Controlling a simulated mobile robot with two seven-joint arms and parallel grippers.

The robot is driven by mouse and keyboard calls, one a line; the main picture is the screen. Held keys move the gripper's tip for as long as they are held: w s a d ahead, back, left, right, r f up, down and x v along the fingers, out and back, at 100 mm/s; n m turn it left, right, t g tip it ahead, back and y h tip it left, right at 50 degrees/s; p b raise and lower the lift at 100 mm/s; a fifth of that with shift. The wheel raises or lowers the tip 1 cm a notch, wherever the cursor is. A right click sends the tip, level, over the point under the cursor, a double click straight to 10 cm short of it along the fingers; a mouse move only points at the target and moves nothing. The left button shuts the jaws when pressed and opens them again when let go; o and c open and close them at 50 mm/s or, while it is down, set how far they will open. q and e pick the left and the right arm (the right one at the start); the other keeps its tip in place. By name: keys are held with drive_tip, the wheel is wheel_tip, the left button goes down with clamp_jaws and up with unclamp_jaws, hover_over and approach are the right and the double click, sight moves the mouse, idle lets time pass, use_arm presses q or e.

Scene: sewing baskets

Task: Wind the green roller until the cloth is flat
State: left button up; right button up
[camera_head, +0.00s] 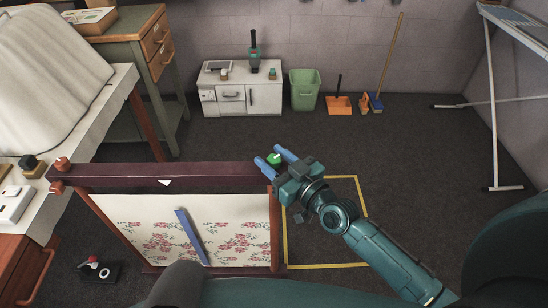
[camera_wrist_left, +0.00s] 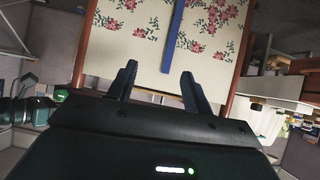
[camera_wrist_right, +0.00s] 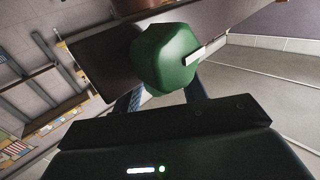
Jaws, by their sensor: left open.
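The green roller knob (camera_head: 274,158) is at the right end of the dark red top bar (camera_head: 170,175). My right gripper (camera_head: 268,156) has its fingers on either side of the knob. The knob (camera_wrist_right: 165,58) hides the fingertips in the right wrist view, so I cannot tell whether they press on it. The pale cloth (camera_head: 140,212) with pink flowers is spread in the frame under the bar. A blue strip (camera_head: 190,236) lies slanted over it. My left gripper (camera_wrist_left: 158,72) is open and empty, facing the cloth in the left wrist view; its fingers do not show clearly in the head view.
A yellow floor outline (camera_head: 327,266) lies right of the frame. A table with a draped cover (camera_head: 45,75) stands at left. A white cabinet (camera_head: 243,97), a green bin (camera_head: 304,89) and a broom (camera_head: 390,60) stand at the back. The floor on the right is mostly clear.

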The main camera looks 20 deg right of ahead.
drive_tip(key=shift+o, duration=0.8)
drive_tip(key=b+v, duration=0.1)
drive_tip(key=v, duration=1.2)
drive_tip(key=shift+b, duration=0.3)
drive_tip(key=shift+s, duration=0.1)
